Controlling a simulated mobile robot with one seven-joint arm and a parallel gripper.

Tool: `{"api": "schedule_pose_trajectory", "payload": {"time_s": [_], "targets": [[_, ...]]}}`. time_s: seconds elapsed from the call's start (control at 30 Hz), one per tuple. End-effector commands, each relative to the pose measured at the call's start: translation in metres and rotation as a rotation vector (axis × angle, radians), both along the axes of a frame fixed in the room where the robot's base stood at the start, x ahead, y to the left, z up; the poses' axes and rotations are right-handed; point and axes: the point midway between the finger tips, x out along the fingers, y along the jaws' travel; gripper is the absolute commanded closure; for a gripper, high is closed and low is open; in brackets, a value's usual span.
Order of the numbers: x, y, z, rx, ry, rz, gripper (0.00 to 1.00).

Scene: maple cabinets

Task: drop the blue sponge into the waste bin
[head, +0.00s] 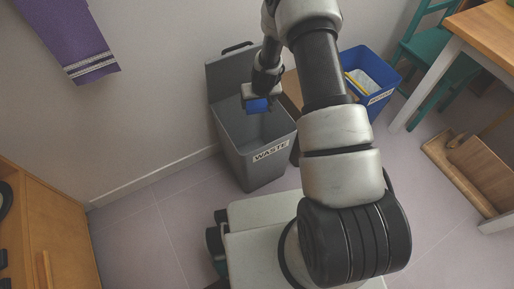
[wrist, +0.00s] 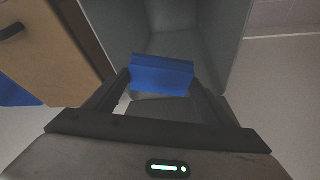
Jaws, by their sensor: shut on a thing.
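The blue sponge (head: 257,105) is held in my gripper (head: 259,99) over the open top of the grey waste bin (head: 252,155), which bears a WASTE label on its front. In the wrist view the sponge (wrist: 161,75) sits between the two fingertips of my gripper (wrist: 161,82), which is shut on it. The inside of the bin (wrist: 175,40) shows beyond and below the sponge. The bin's lid (head: 235,68) stands raised at the back, against the wall. My arm hides part of the bin's right side.
A blue bin (head: 378,100) with paper in it stands right of the waste bin, with a brown container (head: 292,84) between them. A wooden cabinet (head: 45,235) stands at the left.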

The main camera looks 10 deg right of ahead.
Motion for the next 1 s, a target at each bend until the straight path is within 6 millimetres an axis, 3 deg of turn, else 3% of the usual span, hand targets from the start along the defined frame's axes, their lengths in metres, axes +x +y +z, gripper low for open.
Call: {"api": "schedule_pose_trajectory", "payload": {"time_s": [0.33, 0.37, 0.5, 0.8, 1.0], "targets": [[0.0, 0.0, -0.008, 0.0, 0.0, 0.0, 0.45], [0.0, 0.0, -0.008, 0.0, 0.0, 0.0, 0.23], [0.0, 0.0, -0.008, 0.0, 0.0, 0.0, 0.03], [-0.001, 0.0, -0.006, 0.0, 0.0, 0.0, 0.03], [-0.009, 0.0, 0.02, 0.001, -0.002, -0.002, 0.03]]}}
